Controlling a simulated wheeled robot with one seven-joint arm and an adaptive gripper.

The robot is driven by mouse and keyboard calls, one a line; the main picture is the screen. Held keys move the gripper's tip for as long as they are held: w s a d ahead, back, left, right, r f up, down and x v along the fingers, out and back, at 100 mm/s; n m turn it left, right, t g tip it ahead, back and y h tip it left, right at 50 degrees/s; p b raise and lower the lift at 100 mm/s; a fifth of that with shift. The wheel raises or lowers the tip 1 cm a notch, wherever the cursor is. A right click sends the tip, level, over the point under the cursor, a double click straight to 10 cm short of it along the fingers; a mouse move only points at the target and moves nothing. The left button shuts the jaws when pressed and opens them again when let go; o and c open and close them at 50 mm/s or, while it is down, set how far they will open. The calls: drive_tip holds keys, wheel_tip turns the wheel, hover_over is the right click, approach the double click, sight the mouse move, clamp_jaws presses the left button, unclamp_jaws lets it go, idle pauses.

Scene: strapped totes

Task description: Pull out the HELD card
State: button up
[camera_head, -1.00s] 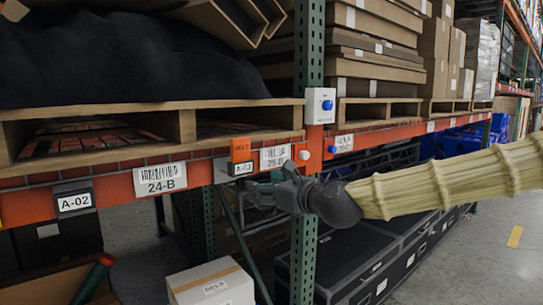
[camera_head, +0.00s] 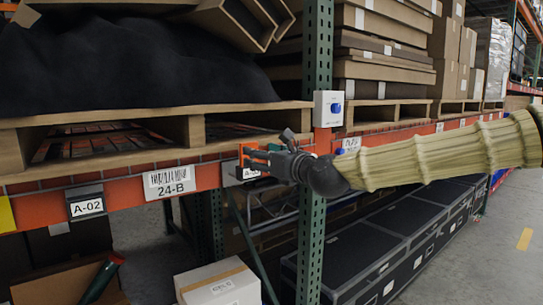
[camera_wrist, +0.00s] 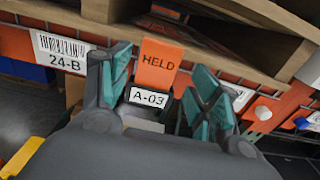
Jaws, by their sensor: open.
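The orange HELD card (camera_wrist: 160,66) stands upright in a dark holder on the orange rack beam, above the A-03 label (camera_wrist: 149,97). My gripper (camera_wrist: 160,85) is open in the wrist view, with one teal-padded finger on each side of the card and holder. Gaps show between the pads and the card, so it is not gripped. In the head view my gripper (camera_head: 258,160) is at the beam and hides most of the card; only a strip of orange shows at its fingertips. The A-03 label is partly covered there.
A wooden pallet (camera_head: 190,130) rests just above the beam. The 24-B label (camera_head: 169,182) and A-02 holder (camera_head: 86,204) are to the left. A green post (camera_head: 318,60) with a white box (camera_head: 328,108) stands to the right. A white carton (camera_head: 218,285) is below.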

drive_tip(key=shift+b+x, duration=0.75)
drive_tip(key=shift+x, duration=2.5)
drive_tip(key=c, duration=0.9)
drive_tip(key=shift+c, duration=0.2)
drive_tip(key=shift+r, duration=0.3)
drive_tip(key=shift+r+p, duration=1.05)
drive_tip(key=shift+r, duration=1.15)
drive_tip(key=shift+s, duration=0.1)
